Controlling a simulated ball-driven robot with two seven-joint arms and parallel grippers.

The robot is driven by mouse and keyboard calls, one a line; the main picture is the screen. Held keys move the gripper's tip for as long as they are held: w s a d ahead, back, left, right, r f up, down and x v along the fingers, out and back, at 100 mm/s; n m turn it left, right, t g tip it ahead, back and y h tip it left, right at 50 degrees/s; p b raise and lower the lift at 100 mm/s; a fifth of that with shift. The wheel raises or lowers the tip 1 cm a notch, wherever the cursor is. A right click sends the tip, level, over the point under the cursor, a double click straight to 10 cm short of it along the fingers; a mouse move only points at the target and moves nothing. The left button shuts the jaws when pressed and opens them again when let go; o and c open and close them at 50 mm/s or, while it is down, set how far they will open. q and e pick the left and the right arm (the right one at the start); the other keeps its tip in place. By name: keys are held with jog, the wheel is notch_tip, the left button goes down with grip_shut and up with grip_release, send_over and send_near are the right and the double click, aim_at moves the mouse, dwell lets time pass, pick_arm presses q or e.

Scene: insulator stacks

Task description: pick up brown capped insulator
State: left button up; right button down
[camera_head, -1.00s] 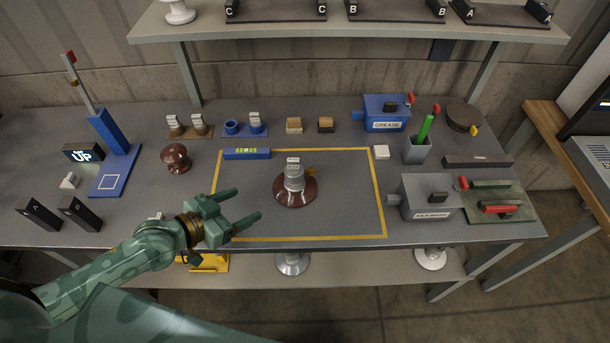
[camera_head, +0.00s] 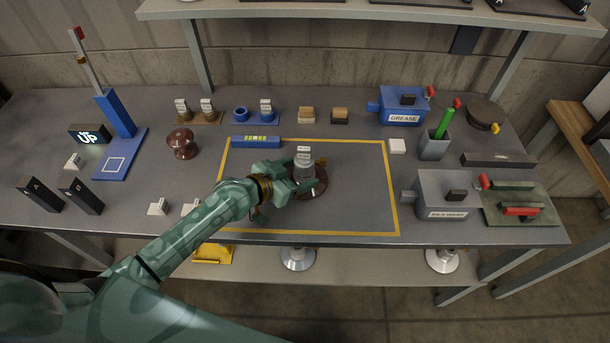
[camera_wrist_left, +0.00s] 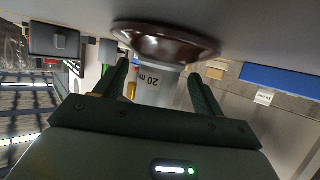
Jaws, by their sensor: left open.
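The brown capped insulator stands on the table inside the yellow outline; its wide brown disc (camera_head: 321,184) sits low and its grey cap (camera_head: 304,160) points up with a white label. My left gripper (camera_head: 308,175) is at the insulator, open, with a finger on either side of the grey cap. In the left wrist view the picture is upside down: the brown disc (camera_wrist_left: 165,42) lies beyond the fingertips and the labelled cap (camera_wrist_left: 155,88) is between the two fingers (camera_wrist_left: 160,85). I cannot tell whether the fingers touch it. My right gripper is not in view.
A grey box (camera_head: 446,195) stands to the right of the outline, and a blue bar (camera_head: 255,142) lies at its back left. A plain brown insulator (camera_head: 182,144) stands further left. A blue grease box (camera_head: 403,106) is at the back. The right part inside the outline is clear.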

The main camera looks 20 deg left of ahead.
pick_arm(q)
grip_shut()
jog(key=shift+w+r, duration=0.1)
jog(key=shift+r, duration=0.05)
